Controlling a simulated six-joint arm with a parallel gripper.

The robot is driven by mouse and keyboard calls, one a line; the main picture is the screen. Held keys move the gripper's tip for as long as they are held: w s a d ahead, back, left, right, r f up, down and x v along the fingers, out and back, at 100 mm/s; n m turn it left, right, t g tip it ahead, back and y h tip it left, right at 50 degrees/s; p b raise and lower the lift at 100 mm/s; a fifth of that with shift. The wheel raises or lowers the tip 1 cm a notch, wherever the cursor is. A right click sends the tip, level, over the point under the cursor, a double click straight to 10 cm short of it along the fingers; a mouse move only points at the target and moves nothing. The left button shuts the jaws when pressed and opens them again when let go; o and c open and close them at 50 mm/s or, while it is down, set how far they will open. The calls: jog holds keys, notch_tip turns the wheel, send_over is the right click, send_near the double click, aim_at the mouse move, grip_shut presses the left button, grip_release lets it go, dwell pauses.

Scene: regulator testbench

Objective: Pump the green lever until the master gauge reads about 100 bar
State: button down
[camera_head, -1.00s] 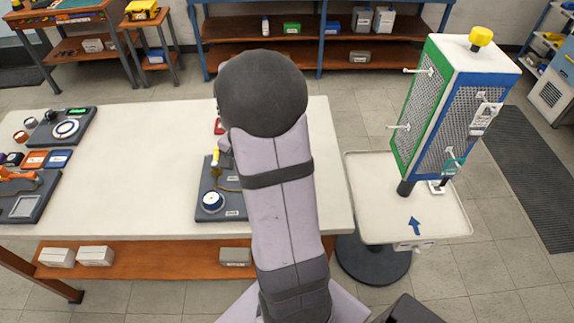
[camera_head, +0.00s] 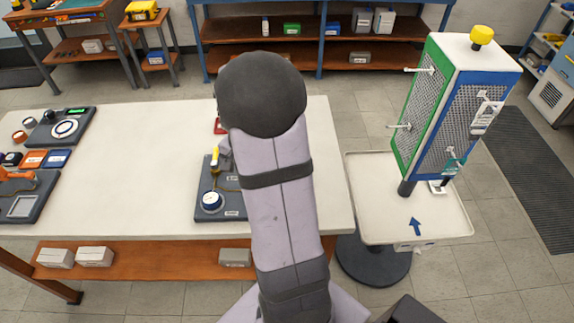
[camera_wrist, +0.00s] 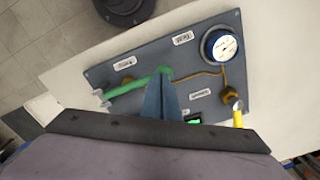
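The grey pump panel (camera_head: 203,181) lies on the bench, partly hidden by my arm in the head view; it also shows in the wrist view (camera_wrist: 205,72). The green lever (camera_wrist: 137,84) lies slantwise across the panel in the wrist view; the head view hides it. My gripper (camera_wrist: 163,82) has its blue fingers together, with the tips over the lever's right end; contact is unclear. The round gauge (camera_wrist: 221,46) has a white and blue face, also in the head view (camera_head: 211,201); its reading is too small to tell. A yellow-handled valve (camera_wrist: 237,116) sits on the brass pipe.
A small green display (camera_wrist: 193,119) is partly hidden beside my fingers. The white bench (camera_head: 120,170) is clear left of the panel. Other dark panels (camera_head: 60,128) lie at the far left. A stand with a mesh-sided box (camera_head: 450,110) is at the right.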

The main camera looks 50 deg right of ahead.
jog(key=shift+r+p, duration=2.55)
jog(key=shift+r, duration=0.15)
jog(key=shift+f, duration=0.15)
jog(key=shift+f+b, duration=0.3)
jog(key=shift+f, duration=0.1)
jog(key=shift+s+f+b, duration=0.1)
jog(key=shift+f+b, duration=1.2)
jog(key=shift+f, duration=0.9)
dwell(0.9)
jog(key=shift+r, duration=0.15)
jog(key=shift+r+p, duration=2.5)
jog(key=shift+r, duration=0.15)
